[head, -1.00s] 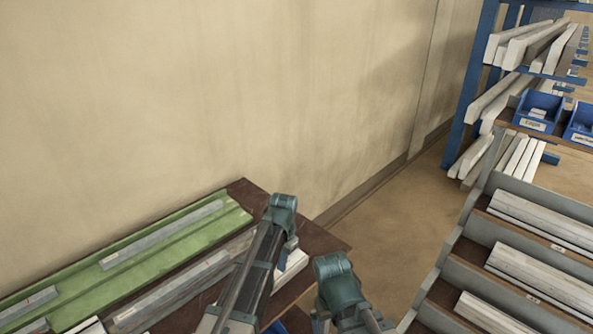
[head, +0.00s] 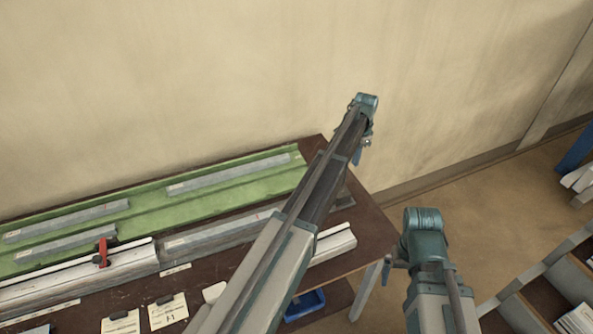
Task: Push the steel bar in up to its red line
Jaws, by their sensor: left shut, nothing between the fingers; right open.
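A grey steel bar (head: 215,234) lies on the bench, in line with a pale clamp profile (head: 130,262) that has a red lever (head: 102,252). Its right part passes behind my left arm. A faint reddish mark shows near there; I cannot tell whether it is the red line, nor how far the bar sits in the profile. My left gripper (head: 357,156) hangs small at the arm's far end, beyond the bench's back right corner, shut and empty. My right gripper (head: 387,271) is partly hidden by its arm, right of the bench, open and apart from the bar.
A green tray (head: 150,221) with several grey bars runs along the wall. A pale profile piece (head: 335,243) lies right of my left arm. Label cards (head: 168,311) lie in front, and a blue bin (head: 305,304) sits below. A rack (head: 545,283) stands at right.

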